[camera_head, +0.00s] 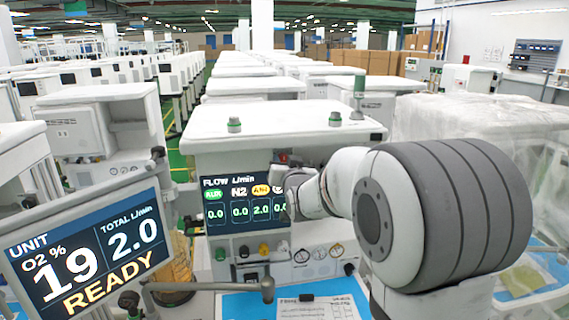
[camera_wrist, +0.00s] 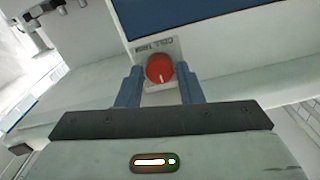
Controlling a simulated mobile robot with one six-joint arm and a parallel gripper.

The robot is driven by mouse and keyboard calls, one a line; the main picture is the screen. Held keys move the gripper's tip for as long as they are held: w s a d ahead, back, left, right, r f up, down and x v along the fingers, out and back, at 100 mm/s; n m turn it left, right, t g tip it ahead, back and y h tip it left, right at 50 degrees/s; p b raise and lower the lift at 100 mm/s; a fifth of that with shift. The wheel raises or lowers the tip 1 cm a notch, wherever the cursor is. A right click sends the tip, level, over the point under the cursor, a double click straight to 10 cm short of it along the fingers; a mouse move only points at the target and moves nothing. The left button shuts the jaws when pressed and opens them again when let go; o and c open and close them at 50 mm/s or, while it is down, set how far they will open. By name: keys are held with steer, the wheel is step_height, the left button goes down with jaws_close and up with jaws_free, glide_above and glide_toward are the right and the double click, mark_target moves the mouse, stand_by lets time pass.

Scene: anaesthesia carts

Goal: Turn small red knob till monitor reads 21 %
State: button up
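The small red knob (camera_wrist: 160,69) has a white pointer mark and sits on a pale label plate on the white panel in the wrist view. My gripper (camera_wrist: 160,84) has its two blue-grey fingers apart, one on each side of the knob, with a narrow gap showing at each side. In the head view a small red patch (camera_head: 283,158) shows beside my wrist, which hides most of that spot. The tilted monitor (camera_head: 88,253) at the lower left reads O2 19 %, total 2.0 L/min and READY.
A flow display (camera_head: 240,224) on the cart reads 0.0, 0.0 and 2.0, its right end hidden by my arm. Dark, yellow and green knobs and gauges (camera_head: 300,256) lie below it. A jointed bar (camera_head: 205,287) crosses in front. Other carts stand close behind.

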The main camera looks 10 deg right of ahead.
steer(key=c, duration=0.6)
steer(key=m+b, duration=0.3)
steer(key=b, duration=0.2)
steer(key=shift+b, duration=0.3)
steer(key=o, duration=1)
steer(key=s+b, duration=0.2)
steer(key=s, duration=0.5)
steer(key=shift+s+b, duration=0.3)
steer(key=shift+s, duration=0.1)
